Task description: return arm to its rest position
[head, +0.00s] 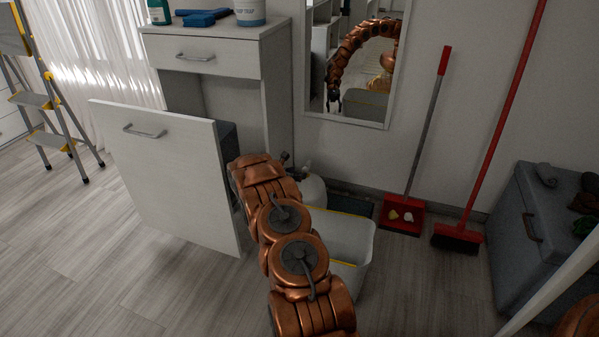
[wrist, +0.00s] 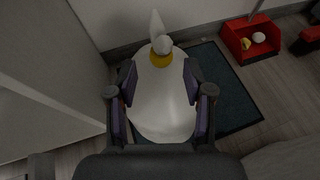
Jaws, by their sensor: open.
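My copper arm reaches from the bottom middle of the head view toward the gap beside the white cabinet. My gripper (wrist: 159,78) is open, with its two dark fingers spread apart in the wrist view. Between and below the fingers is a white rounded container (wrist: 160,112) with a yellow collar and a pale top. I cannot tell whether the fingers touch it. In the head view a white rounded container (head: 313,188) shows just past the arm's end, and the gripper is mostly hidden there by the arm.
The cabinet's tilted-out white front (head: 165,175) is close left of the arm. A pale bin (head: 350,245) stands close on the right. A mirror (head: 357,60), red dustpan (head: 403,214), broom (head: 458,236) and grey chest (head: 550,240) are farther right. Floor is clear at front left.

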